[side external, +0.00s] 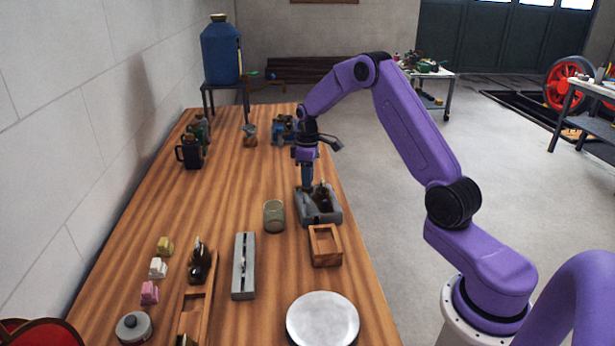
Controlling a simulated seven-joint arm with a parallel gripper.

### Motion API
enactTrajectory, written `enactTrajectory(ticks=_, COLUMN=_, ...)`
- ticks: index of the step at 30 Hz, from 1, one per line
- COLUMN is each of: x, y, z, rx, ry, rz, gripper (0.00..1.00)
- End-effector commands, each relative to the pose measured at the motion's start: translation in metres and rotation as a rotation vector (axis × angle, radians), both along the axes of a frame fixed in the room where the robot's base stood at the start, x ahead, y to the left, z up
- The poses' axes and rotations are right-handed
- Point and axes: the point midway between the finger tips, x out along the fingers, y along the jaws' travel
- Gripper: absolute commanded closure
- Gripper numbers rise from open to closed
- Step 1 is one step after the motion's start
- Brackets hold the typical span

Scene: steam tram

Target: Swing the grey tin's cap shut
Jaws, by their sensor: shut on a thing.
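My gripper (307,186) points straight down at the left part of a dark grey, open-topped box (318,217) near the table's right edge. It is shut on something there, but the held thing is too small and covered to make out. Dark items (325,194) stand in the box just right of the fingers. A small round grey tin (133,328) with a dark knob on top stands at the front left, far from my gripper. I cannot tell for sure which of these is the task's grey tin, and no hinged cap shows clearly.
A greenish glass (274,217) stands close left of the box, and a wooden tray (325,246) lies in front of it. A grey slotted block (244,266) and a round silver-topped thing (322,319) are nearer. The table's (225,170) middle left is clear.

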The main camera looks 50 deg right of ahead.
Motion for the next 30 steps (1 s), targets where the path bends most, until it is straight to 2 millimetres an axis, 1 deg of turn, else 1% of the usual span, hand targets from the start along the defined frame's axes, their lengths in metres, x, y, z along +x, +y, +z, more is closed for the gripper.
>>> enactTrajectory(ticks=8, x=0.000, y=0.000, z=0.000, rx=0.000, ry=-0.001, rz=0.000, gripper=1.00)
enactTrajectory(ticks=9, x=0.000, y=0.000, z=0.000, rx=0.000, ry=-0.001, rz=0.000, gripper=0.76)
enactTrajectory(ticks=11, x=0.000, y=0.000, z=0.000, rx=0.000, ry=-0.001, rz=0.000, gripper=0.57)
enactTrajectory(ticks=12, x=0.000, y=0.000, z=0.000, rx=0.000, ry=-0.001, rz=0.000, gripper=0.53)
enactTrajectory(ticks=20, x=0.000, y=0.000, z=0.001, rx=0.000, ry=0.000, rz=0.000, gripper=0.53)
enactTrajectory(ticks=23, x=0.000, y=0.000, z=0.005, rx=0.000, ry=-0.001, rz=0.000, gripper=0.53)
enactTrajectory(ticks=26, x=0.001, y=0.000, z=0.016, rx=-0.001, ry=-0.004, rz=0.000, gripper=0.53)
enactTrajectory(ticks=30, x=0.001, y=0.000, z=0.042, rx=-0.002, ry=-0.005, rz=0.000, gripper=0.53)
